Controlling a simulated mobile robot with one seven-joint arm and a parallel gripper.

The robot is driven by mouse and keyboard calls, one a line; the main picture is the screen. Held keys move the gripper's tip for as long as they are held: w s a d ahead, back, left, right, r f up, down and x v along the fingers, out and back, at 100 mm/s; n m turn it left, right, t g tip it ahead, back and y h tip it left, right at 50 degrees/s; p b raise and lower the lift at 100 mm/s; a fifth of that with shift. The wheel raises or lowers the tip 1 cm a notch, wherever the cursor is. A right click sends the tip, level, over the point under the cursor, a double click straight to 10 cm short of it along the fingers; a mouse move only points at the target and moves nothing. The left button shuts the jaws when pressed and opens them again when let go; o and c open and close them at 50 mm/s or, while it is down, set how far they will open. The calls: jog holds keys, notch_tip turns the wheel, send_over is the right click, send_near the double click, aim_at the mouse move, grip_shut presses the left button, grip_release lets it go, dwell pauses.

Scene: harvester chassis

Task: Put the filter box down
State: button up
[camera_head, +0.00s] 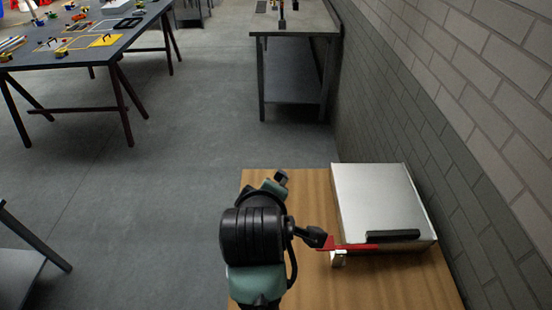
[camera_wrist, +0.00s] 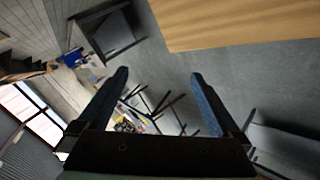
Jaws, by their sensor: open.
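The filter box appears to be the flat silver box (camera_head: 378,200) with a black handle (camera_head: 393,236) on its near side. It lies flat on the right of the wooden table (camera_head: 290,185), close to the wall. My gripper (camera_wrist: 160,75) is open in the wrist view, with nothing between its two dark fingers. It points away from the box, across the floor. In the head view my arm is left of the box, and the fingers cannot be made out clearly. A red strip (camera_head: 347,246) shows at the box's near left corner; whether it is part of the box is unclear.
A brick wall (camera_head: 450,140) runs along the right side. A grey workbench (camera_head: 292,22) stands ahead against it. A dark table (camera_head: 80,48) with several small parts is at the upper left. The grey floor (camera_head: 190,130) between them is clear.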

notch_tip(320, 180, up, 28)
jog(key=m+t, duration=0.6)
jog(key=t, duration=0.4)
jog(key=s+r+m+t, duration=0.3)
jog(key=s+r, duration=0.3)
jog(key=r, duration=0.3)
jog(key=s+d+r+m+t, duration=0.1)
jog(key=s+r+t, duration=0.3)
jog(key=r, duration=0.6)
jog(key=shift+s+d+m+t, duration=0.2)
jog(key=shift+s+m+t, duration=0.2)
jog(key=shift+s+m, duration=0.6)
jog(key=shift+s, duration=0.1)
notch_tip(320, 180, down, 7)
jog(key=b, duration=0.6)
jog(key=shift+r+y, duration=0.2)
jog(key=shift+y, duration=0.1)
